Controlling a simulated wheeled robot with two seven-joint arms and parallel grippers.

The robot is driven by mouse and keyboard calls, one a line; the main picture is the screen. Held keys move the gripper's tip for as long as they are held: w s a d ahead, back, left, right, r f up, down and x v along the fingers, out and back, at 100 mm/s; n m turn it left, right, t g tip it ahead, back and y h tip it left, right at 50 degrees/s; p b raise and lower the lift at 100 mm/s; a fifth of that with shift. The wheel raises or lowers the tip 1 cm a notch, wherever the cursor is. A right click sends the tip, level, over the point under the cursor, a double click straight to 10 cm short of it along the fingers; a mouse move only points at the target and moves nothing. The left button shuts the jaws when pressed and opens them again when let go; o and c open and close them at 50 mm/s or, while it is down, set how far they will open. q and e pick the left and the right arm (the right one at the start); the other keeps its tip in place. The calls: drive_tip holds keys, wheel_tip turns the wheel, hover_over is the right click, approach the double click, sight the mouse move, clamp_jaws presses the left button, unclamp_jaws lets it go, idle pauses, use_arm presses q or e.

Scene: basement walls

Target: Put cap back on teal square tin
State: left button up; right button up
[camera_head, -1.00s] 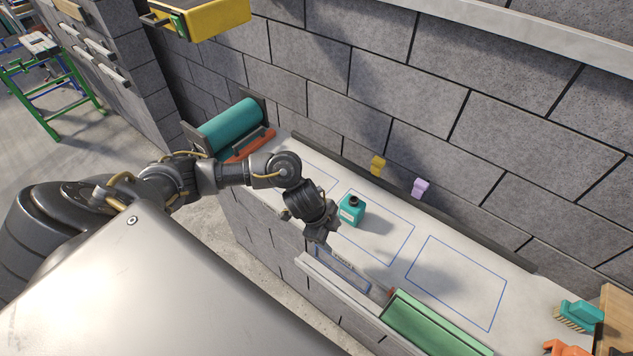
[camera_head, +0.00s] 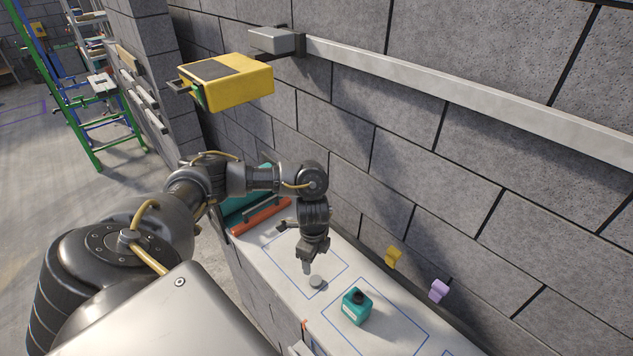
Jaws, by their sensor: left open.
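The teal square tin (camera_head: 354,311) stands upright on the white bench top, with a dark round opening or neck on its top and a pale label on its side. A small grey round piece (camera_head: 316,282), which looks like the cap, is on the bench to the left of the tin. My left gripper (camera_head: 308,266) points down just above and beside this grey piece. It is open; whether a finger touches the piece I cannot tell. My right gripper is out of view.
Blue outlined squares mark the bench top (camera_head: 280,262). An orange-red bar (camera_head: 261,216) and a teal roller (camera_head: 236,208) lie behind my arm. Yellow (camera_head: 393,257) and lilac (camera_head: 438,290) clips sit along the wall. A yellow box (camera_head: 228,82) hangs above.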

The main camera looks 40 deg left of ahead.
use_arm(q)
drive_tip(key=b, duration=0.2)
hover_over(315, 280)
wheel_tip(315, 280, down, 6)
drive_tip(key=shift+a+r, duration=0.1)
drive_tip(key=shift+r, duration=0.05)
drive_tip(key=shift+f, duration=0.2)
drive_tip(key=f, duration=0.2)
drive_tip(key=f+p, duration=0.1)
drive_tip(key=f, duration=0.1)
drive_tip(key=shift+w+d+f, duration=0.1)
drive_tip(key=shift+d+f, duration=0.1)
drive_tip(key=shift+f, duration=0.2)
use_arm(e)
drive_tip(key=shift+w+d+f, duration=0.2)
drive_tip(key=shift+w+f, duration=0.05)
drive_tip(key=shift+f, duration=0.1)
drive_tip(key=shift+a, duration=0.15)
